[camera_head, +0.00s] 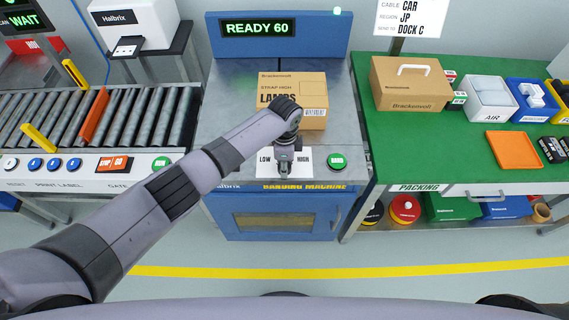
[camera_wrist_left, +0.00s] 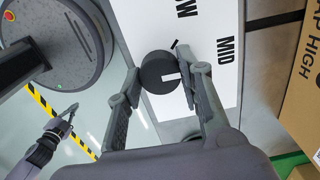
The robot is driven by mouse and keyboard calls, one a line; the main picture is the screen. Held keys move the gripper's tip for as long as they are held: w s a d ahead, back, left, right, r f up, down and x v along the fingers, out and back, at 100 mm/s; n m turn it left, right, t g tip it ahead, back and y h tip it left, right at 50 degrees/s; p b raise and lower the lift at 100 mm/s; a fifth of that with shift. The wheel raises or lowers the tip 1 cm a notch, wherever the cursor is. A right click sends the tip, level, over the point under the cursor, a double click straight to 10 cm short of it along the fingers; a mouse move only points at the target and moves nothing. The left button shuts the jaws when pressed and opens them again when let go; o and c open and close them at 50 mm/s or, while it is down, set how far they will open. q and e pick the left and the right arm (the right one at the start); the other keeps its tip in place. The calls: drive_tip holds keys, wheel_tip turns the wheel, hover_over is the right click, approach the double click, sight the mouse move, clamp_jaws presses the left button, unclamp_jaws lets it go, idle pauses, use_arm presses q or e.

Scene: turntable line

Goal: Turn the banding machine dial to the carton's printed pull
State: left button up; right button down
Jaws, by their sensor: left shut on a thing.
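The carton (camera_head: 310,88) sits on the banding machine (camera_head: 230,130); its print reads STRAP HIGH above LAMPS, partly covered by my left arm. The white dial panel (camera_head: 304,168) shows LOW at left and HIGH at right. In the left wrist view, the black dial (camera_wrist_left: 157,74) has a white mark, and the MID label is beside it. My left gripper (camera_head: 284,172) is shut on the dial, with a finger on each side; it hides the dial in the head view. My right gripper (camera_wrist_left: 68,112) shows small in the left wrist view; its jaw state is unclear.
The machine display (camera_head: 254,28) reads READY 60. A green button (camera_head: 337,161) is just right of the dial panel. A roller conveyor (camera_head: 60,120) stands at left and a green packing table (camera_head: 430,135) at right. The carton stands close behind the dial.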

use_arm(q)
drive_tip(key=m, duration=0.4)
drive_tip(key=shift+m+b, duration=0.3)
drive_tip(key=shift+m, duration=1.9)
drive_tip(key=o, duration=1.2)
drive_tip(key=shift+c, duration=0.2)
wheel_tip(320, 180, up, 12)
drive_tip(key=shift+b, duration=0.3)
